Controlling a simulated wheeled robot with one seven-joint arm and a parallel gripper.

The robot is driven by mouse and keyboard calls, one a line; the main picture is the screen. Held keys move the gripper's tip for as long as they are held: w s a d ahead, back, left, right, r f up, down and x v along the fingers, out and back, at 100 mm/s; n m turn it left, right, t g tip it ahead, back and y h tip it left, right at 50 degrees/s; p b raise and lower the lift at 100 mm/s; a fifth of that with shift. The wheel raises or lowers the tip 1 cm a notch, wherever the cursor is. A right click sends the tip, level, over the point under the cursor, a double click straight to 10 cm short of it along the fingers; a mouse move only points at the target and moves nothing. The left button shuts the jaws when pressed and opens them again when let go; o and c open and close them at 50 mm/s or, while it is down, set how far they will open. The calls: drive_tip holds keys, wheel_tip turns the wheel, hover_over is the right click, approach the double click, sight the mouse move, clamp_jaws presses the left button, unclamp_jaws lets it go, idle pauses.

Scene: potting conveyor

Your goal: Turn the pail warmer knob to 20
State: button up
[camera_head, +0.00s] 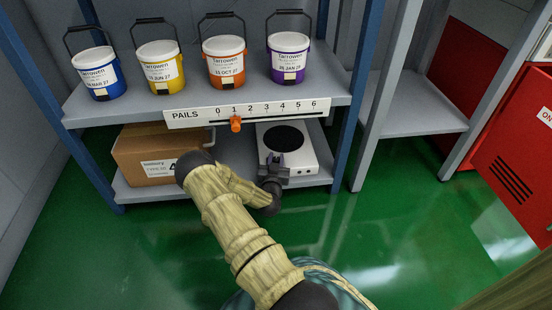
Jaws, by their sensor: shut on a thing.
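The pail warmer (303,155) is a white box with a round black plate on top, on the lower shelf. My gripper (276,161) is at the left part of the warmer's front, its dark fingers closed there. The warmer's knob is hidden behind the fingers, which are shut on it as far as I can see. The knob's pointer and the number 20 cannot be read in this view.
A cardboard box (143,157) stands left of the warmer, close to my arm. Above, the shelf (130,100) carries blue, yellow, orange and purple pails. A PAILS scale (283,116) has an orange slider (236,124) near 1. Green floor (400,240) lies free at right.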

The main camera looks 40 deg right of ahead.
drive_tip(key=shift+s+r+n+t+y+p, duration=0.15)
drive_tip(key=shift+n+t+y+p, duration=0.65)
drive_tip(key=shift+p, duration=0.45)
drive_tip(key=shift+w+r+n+t+y+p, duration=0.1)
drive_tip(key=shift+n+t+y+p, duration=0.45)
drive_tip(key=shift+y+p, duration=0.6)
drive_tip(key=n+t+y+p, duration=0.1)
drive_tip(key=n+y+p, duration=0.1)
drive_tip(key=y+p, duration=0.1)
drive_tip(key=shift+f+n+t, duration=0.25)
drive_tip(key=shift+n+t, duration=0.1)
drive_tip(key=o, duration=1)
drive_tip(key=shift+c, duration=0.2)
